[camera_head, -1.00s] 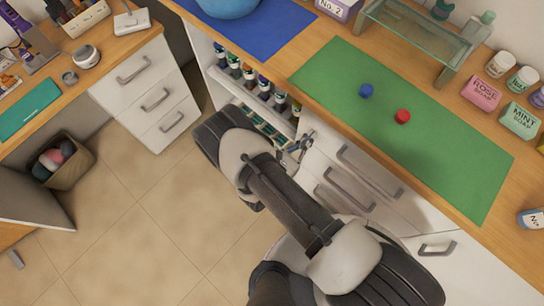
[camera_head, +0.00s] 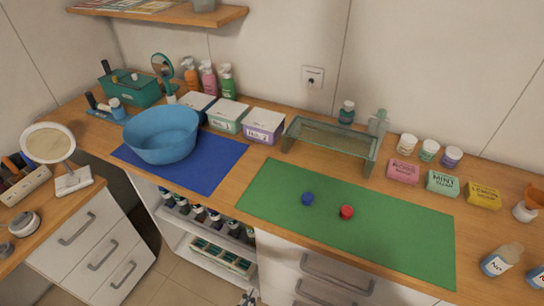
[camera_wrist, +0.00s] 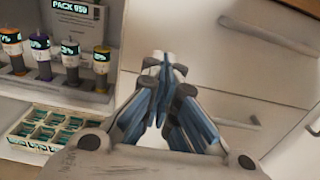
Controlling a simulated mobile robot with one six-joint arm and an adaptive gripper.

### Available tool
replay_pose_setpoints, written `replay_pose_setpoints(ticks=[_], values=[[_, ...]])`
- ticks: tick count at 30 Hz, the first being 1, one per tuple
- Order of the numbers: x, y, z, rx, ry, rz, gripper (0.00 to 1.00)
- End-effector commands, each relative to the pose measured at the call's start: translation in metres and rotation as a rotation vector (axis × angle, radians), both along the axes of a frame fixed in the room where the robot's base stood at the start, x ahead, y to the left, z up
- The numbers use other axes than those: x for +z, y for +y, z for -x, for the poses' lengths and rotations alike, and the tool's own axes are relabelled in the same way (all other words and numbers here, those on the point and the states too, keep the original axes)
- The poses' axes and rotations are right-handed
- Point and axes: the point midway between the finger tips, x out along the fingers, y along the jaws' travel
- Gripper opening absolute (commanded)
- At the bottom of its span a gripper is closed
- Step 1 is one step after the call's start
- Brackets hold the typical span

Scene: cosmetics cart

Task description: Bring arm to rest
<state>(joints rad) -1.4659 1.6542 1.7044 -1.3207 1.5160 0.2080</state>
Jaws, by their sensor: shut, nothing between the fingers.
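My gripper (camera_wrist: 166,72) is shut and empty in the wrist view, its blue-grey fingers meeting at the tips. It hangs in front of the white cabinet, near the open shelf compartment. In the head view only a small part of my gripper (camera_head: 248,298) shows at the bottom edge, below the counter. The rest of my arm is out of that view.
Bottles (camera_wrist: 71,62) and a teal-lidded tray (camera_wrist: 45,130) sit in the open shelves left of my gripper. Drawer handles (camera_head: 338,275) stick out at right. Above, the counter holds a green mat (camera_head: 400,240), a blue bowl (camera_head: 160,132) and a glass stand (camera_head: 335,138).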

Motion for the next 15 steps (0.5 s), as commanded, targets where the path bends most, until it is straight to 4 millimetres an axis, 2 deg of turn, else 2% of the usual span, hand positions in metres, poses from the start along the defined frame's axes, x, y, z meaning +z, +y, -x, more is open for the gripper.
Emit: replay_pose_setpoints(ticks=[2, 5, 10, 15], values=[[0.004, 0.0, -0.002, -0.018, 0.001, -0.012, 0.0], [0.022, -0.001, -0.01, -0.094, 0.004, -0.056, 0.0], [0.081, -0.017, -0.034, -0.356, 0.014, -0.212, 0.0], [0.144, -0.05, -0.052, -0.647, 0.023, -0.404, 0.0]])
